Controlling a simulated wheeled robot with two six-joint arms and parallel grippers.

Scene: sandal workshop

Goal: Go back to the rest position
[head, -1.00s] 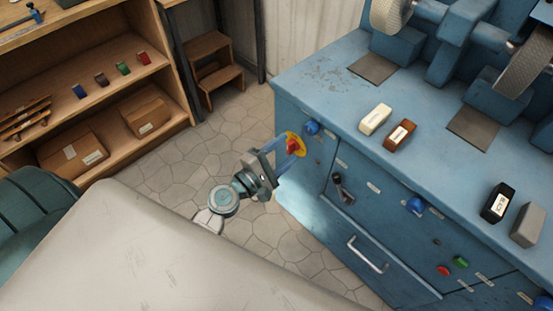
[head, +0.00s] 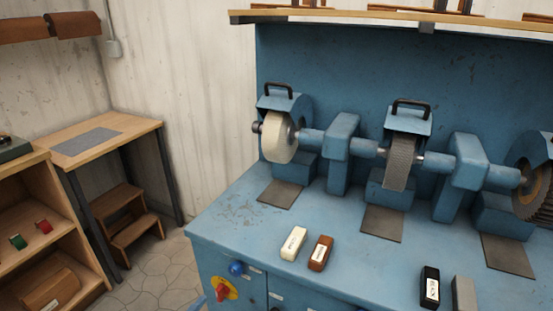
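A red rotary switch (head: 222,293) on a yellow plate sits on the front of the blue grinding machine (head: 222,237), low in the head view. A small blue sliver at the bottom edge, just left of the switch, looks like a fingertip of my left gripper (head: 198,304). The rest of that gripper is below the picture, so its opening and its contact with the switch do not show. My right gripper is out of view.
A cream block (head: 293,243), a brown block (head: 320,253), a black block (head: 430,287) and a grey block (head: 464,295) lie on the machine top. Grinding wheels stand behind them. A step stool (head: 135,225) and wooden shelf (head: 75,235) are left. Some floor (head: 155,275) is clear.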

